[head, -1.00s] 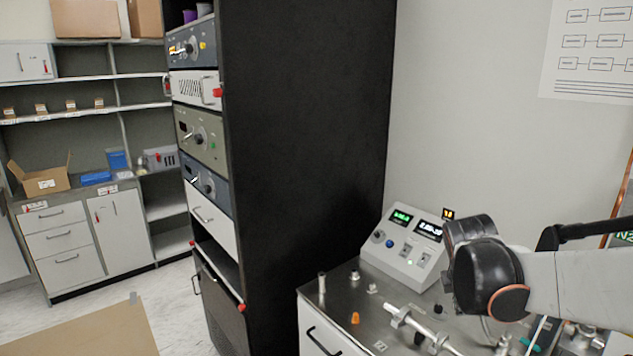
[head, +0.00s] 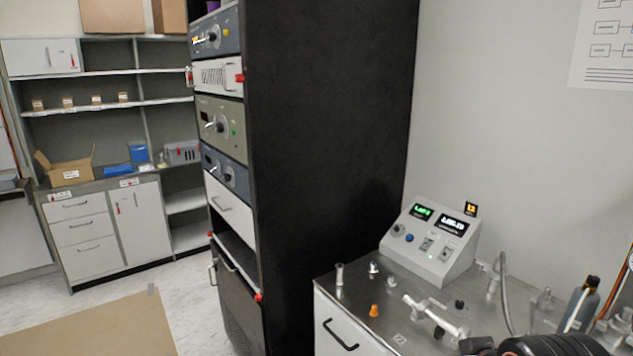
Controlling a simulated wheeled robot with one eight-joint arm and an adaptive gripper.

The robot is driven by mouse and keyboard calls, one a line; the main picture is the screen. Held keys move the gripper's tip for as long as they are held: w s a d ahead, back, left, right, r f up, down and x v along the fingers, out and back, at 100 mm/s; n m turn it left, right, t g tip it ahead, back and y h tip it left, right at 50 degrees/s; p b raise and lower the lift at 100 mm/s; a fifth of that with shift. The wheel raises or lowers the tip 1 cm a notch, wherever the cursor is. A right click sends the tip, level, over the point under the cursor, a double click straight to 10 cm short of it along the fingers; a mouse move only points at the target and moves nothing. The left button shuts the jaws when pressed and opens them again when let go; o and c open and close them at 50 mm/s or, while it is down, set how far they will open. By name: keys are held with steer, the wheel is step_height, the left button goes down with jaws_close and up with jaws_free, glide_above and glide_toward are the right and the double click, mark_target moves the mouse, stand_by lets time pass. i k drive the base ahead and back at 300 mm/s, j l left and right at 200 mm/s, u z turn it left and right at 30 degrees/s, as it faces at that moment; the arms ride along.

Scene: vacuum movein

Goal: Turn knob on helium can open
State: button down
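I cannot pick out a helium can or its knob for certain. A dark bottle-shaped thing (head: 581,304) stands at the right on the steel bench top (head: 357,287); its label and any knob on it are too small to tell. A black, rounded part of my arm shows at the bottom right edge and covers part of the bench in front of that bottle. My gripper's fingers are not in view.
A control box (head: 432,243) with two lit displays stands at the back of the bench. Metal fittings (head: 435,316) and a small orange piece (head: 374,310) lie before it. A tall black rack (head: 330,160) stands left of the bench. Floor beyond is partly clear.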

mark_target(592, 280)
steer(key=z, duration=1.25)
